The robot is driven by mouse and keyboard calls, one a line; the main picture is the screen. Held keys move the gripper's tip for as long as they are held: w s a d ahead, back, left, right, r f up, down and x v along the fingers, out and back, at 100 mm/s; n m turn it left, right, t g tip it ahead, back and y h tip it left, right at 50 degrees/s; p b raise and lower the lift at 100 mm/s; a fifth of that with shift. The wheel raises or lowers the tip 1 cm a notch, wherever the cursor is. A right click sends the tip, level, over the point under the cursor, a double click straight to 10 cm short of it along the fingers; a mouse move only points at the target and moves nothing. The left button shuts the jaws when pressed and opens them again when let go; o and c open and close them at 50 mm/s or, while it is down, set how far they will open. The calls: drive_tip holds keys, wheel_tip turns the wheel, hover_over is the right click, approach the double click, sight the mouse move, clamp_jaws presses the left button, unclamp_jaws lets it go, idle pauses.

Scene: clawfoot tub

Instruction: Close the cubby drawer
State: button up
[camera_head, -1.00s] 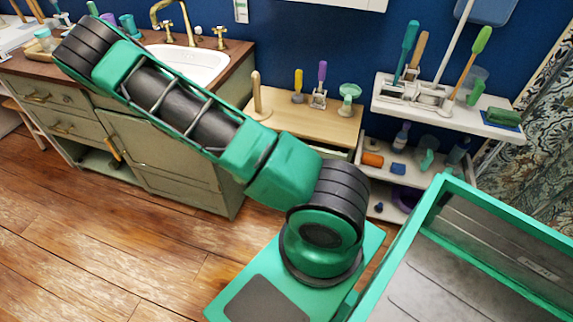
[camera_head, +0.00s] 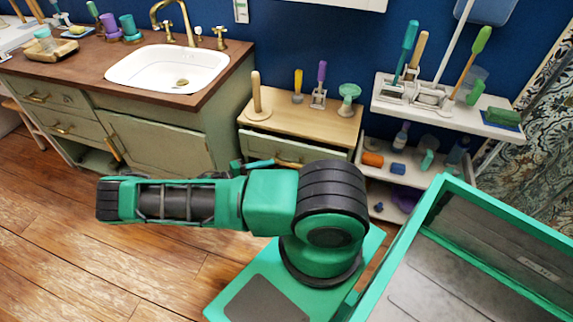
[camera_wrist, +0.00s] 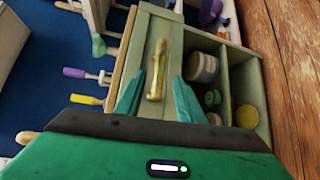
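The cubby is a low green cabinet with a pale wood top (camera_head: 325,122), between the sink cabinet and the wall shelves. Its drawer front (camera_head: 262,146) lies under the top, partly hidden by my arm. The drawer seems to stand out a little, but I cannot tell how far. In the wrist view the drawer's brass handle (camera_wrist: 158,58) is in line with the gap between my fingers. My gripper (camera_wrist: 158,82) is open and empty, fingers on either side of the handle's near end. Contact is not clear. In the head view the gripper is mostly hidden by my arm.
Open compartments below the drawer hold jars (camera_wrist: 203,68). A wooden post (camera_head: 256,96), a yellow brush (camera_head: 298,86) and a purple brush (camera_head: 320,84) stand on the cubby top. The sink cabinet (camera_head: 150,146) is left, white shelves (camera_head: 440,112) right. The wooden floor (camera_head: 60,240) is clear.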

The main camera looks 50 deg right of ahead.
sight(288, 163)
drive_tip(key=x, duration=0.9)
drive_tip(key=shift+s+d, duration=0.2)
drive_tip(key=shift+d, duration=0.15)
clamp_jaws()
